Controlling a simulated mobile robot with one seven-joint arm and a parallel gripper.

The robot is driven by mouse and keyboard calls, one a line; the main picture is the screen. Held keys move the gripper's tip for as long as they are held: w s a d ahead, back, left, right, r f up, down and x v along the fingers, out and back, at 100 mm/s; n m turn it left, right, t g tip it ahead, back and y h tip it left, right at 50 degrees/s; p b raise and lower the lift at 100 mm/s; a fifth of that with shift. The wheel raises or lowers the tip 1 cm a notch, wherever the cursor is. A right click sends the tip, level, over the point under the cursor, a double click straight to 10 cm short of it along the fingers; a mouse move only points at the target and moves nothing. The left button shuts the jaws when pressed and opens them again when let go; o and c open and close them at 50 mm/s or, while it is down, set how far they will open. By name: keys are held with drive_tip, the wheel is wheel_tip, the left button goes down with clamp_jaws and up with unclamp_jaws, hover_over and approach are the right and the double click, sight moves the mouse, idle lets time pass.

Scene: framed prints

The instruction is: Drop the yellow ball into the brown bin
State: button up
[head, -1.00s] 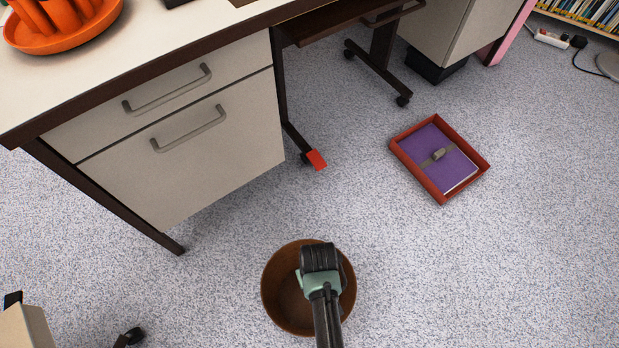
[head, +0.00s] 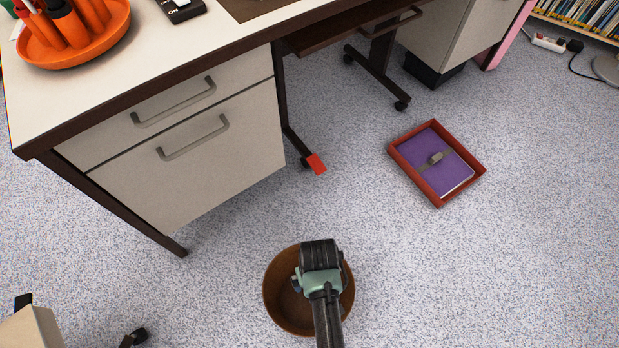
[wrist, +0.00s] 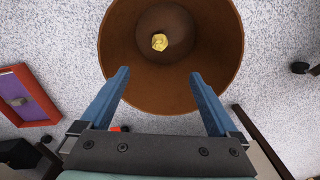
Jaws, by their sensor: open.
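The brown bin (head: 280,300) stands on the floor at the lower middle of the head view, partly hidden by my arm. In the wrist view the bin (wrist: 122,50) is seen from above, and the small yellow ball (wrist: 159,42) is inside it, near the middle of its bottom. The head view does not show the ball. My gripper (wrist: 160,85) is open, its two blue fingers spread apart with nothing between them. It is over the bin, near the rim in the wrist view. In the head view my wrist hides the fingers.
A red tray (head: 401,165) with a purple notebook (head: 427,160) lies on the floor to the right. A desk (head: 180,150) with drawers stands at the upper left. A beige box (head: 38,328) is at the lower left. The floor right of the bin is clear.

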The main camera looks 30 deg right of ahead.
wheel_tip(320, 180, up, 8)
drive_tip(key=p, duration=0.3)
idle(0.3)
